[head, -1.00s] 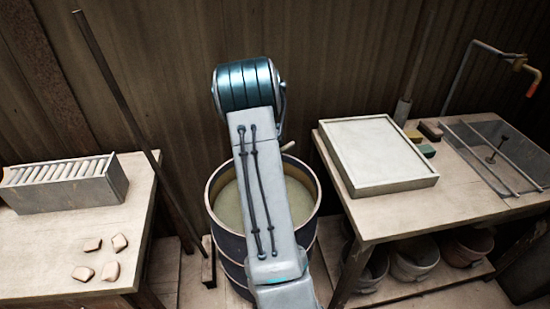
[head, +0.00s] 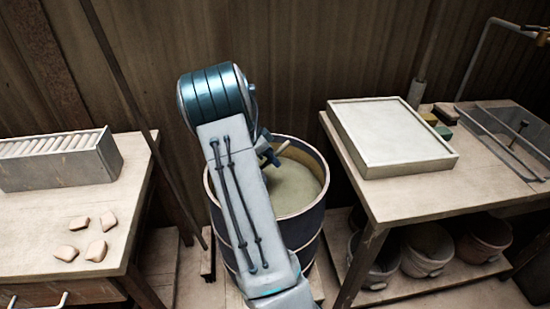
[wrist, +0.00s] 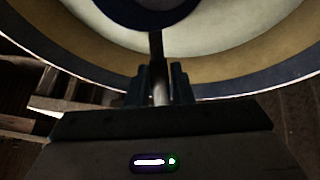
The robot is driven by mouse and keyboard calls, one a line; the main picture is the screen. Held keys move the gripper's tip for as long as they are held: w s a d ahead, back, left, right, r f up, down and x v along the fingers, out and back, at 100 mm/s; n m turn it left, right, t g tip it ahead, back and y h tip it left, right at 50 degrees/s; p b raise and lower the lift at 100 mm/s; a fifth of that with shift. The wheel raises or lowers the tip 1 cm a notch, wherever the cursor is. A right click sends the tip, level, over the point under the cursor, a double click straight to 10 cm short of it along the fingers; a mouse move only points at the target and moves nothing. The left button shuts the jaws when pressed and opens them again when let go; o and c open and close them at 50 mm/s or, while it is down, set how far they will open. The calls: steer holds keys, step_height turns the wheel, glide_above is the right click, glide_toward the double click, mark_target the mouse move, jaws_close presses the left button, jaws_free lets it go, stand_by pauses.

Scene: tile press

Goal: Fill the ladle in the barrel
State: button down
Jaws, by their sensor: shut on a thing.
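The barrel (head: 232,238) stands between the two tables, open at the top, with pale greenish liquid (head: 300,188) inside. My gripper (head: 268,153) is over the barrel's upper left part, partly hidden behind my arm. In the wrist view my gripper (wrist: 162,88) is shut on the ladle's handle (wrist: 157,50). The ladle's dark round bowl (wrist: 145,8) shows at the top edge of that view, over the pale liquid and cut off by the frame. The handle's light end (head: 283,147) sticks out beside my gripper in the head view. I cannot tell whether the bowl touches the liquid.
The left table (head: 40,220) holds a rack of tiles (head: 60,170) and several small clay pieces (head: 88,238). The right table (head: 420,196) holds a framed pale board (head: 395,140) and a sink (head: 505,140). Buckets (head: 425,250) stand below it. A pole leans behind the barrel's left.

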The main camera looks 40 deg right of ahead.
steer(key=f+b, duration=0.1)
steer(key=f, duration=0.1)
steer(key=shift+a+f+h+b, duration=0.2)
steer(key=shift+f+h+b, duration=0.1)
steer(key=shift+b, duration=0.05)
step_height(320, 180, down, 7)
steer(key=b, duration=0.5)
steer(key=shift+r, duration=0.15)
stand_by(0.6)
